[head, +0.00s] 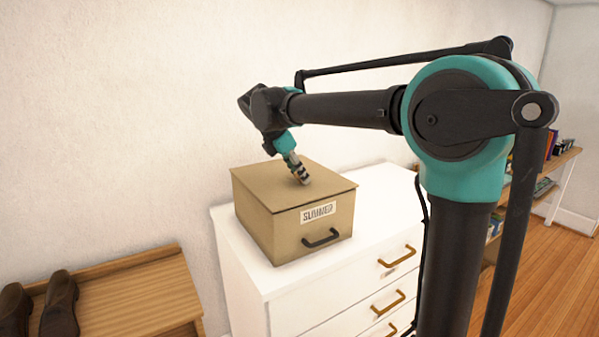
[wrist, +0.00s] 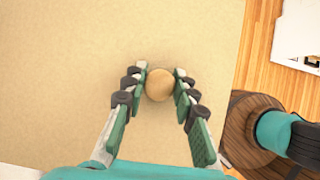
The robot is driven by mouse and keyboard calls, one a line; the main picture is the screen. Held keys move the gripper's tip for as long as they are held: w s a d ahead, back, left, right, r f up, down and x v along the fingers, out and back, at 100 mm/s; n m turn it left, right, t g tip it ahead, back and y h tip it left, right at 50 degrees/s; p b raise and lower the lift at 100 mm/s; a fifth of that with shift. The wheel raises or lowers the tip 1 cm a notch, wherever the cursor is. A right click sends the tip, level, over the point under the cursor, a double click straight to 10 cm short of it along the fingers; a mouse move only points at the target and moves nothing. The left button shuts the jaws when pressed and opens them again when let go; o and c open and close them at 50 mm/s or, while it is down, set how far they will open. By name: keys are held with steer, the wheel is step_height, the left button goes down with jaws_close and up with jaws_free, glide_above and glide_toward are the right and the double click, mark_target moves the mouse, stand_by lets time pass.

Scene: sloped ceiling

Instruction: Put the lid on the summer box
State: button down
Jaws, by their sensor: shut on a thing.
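The summer box (head: 285,238) is a tan cardboard box with a SUMMER label and a dark handle on its front. It stands on the white dresser. The flat tan lid (head: 265,178) lies across the box top, and a thin dark line shows beneath its edge. Its right front corner juts slightly past the box; I cannot tell if it is fully seated. My gripper (head: 303,179) is above the lid, pointing down. In the wrist view, my gripper (wrist: 160,76) is shut on the lid's round knob (wrist: 160,85), and the lid (wrist: 90,50) hides the box.
The white dresser (head: 335,280) has drawers with brass-coloured handles and bare top to the right of the box. A wall is close behind. A wooden bench (head: 145,295) with brown shoes (head: 58,305) stands at left. A shelf with books (head: 548,165) is at far right.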

stand_by(0.4)
steer(key=c, duration=1.1)
jaws_free()
steer(key=shift+c, duration=0.2)
